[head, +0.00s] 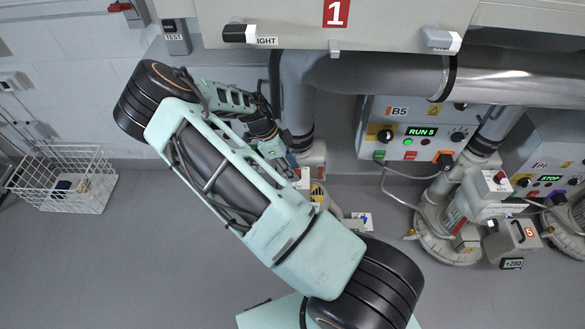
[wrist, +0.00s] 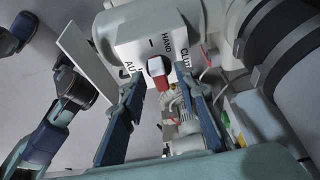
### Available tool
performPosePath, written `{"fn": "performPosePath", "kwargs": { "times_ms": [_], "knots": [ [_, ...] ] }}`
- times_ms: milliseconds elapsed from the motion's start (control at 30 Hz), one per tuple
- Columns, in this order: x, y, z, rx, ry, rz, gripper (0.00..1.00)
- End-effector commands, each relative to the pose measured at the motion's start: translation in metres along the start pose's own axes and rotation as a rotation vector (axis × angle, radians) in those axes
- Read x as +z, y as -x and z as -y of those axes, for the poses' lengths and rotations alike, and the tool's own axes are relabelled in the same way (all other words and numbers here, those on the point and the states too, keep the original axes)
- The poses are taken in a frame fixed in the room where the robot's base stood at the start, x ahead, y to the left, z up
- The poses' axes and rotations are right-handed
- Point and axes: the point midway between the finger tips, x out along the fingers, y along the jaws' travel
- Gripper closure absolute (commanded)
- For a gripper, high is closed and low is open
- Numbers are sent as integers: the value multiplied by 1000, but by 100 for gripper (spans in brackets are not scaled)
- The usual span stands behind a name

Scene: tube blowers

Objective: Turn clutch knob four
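In the wrist view a small knob (wrist: 156,66), dark and white with a red part, sits on the face of a white box (wrist: 146,46). The box is marked HAND, with partly cut-off words starting AU and CLU. My gripper (wrist: 159,80) has its two blue fingers apart, one on each side of the knob; nothing is held between them. I cannot tell whether either finger touches the knob or box. No number four shows. In the head view my arm hides most of this unit, and my gripper is mostly hidden behind the arm.
A B5 control panel (head: 408,131) reading RUN 5 and another blower unit (head: 491,192) with a red knob stand to the right. Large grey pipes (head: 390,75) run above. A white wire basket (head: 62,181) stands on the left; the grey floor there is clear.

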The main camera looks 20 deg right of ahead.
Motion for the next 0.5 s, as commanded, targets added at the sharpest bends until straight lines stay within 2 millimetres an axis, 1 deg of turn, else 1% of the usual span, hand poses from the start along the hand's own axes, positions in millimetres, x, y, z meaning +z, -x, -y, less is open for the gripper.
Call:
{"fn": "performPosePath", "kwargs": {
  "times_ms": [67,167,267,500],
  "knots": [
    [0,4,0,-1,0,1,71],
    [0,15,1,-2,1,1,71],
    [1,34,1,-4,1,3,71],
    [1,86,1,-4,1,3,71]
  ]
}}
